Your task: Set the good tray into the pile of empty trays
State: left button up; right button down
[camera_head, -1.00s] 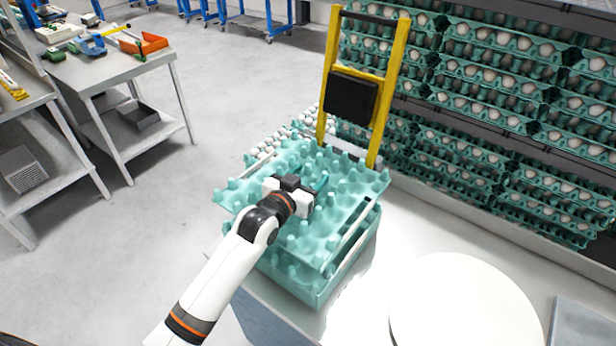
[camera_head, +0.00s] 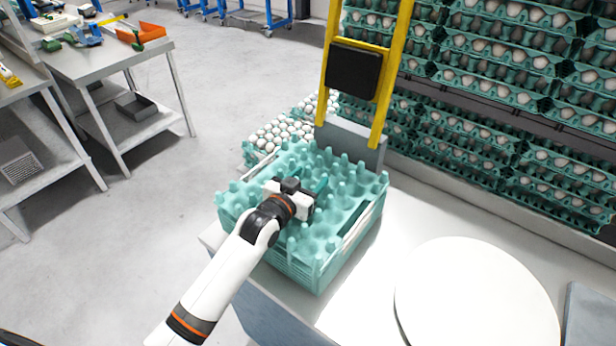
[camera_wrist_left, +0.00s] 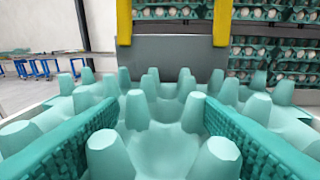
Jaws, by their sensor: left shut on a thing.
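The teal egg tray (camera_head: 348,182) is empty and lies on top of the pile of empty trays (camera_head: 303,268) on the white work surface. Its edges line up closely with the pile, with a thin pale gap along the right side. My left gripper (camera_head: 308,194) is shut on this tray near its middle, from above. In the left wrist view its two green ribbed fingers (camera_wrist_left: 160,108) stand among the tray's cones (camera_wrist_left: 138,108). The gripped spot is partly hidden by the gripper. My right gripper is not in view.
A yellow frame with a black pad (camera_head: 352,72) stands right behind the pile. White eggs in trays (camera_head: 285,133) lie behind it. Stacked full trays (camera_head: 480,140) fill the back right. A round white plate (camera_head: 475,295) lies to the right. A metal table (camera_head: 110,62) stands far left.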

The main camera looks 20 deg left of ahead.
pick_arm(q)
jog(key=shift+f, duration=0.3)
jog(key=o, duration=1.1)
jog(key=shift+o, duration=0.2)
jog(key=shift+s, duration=0.1)
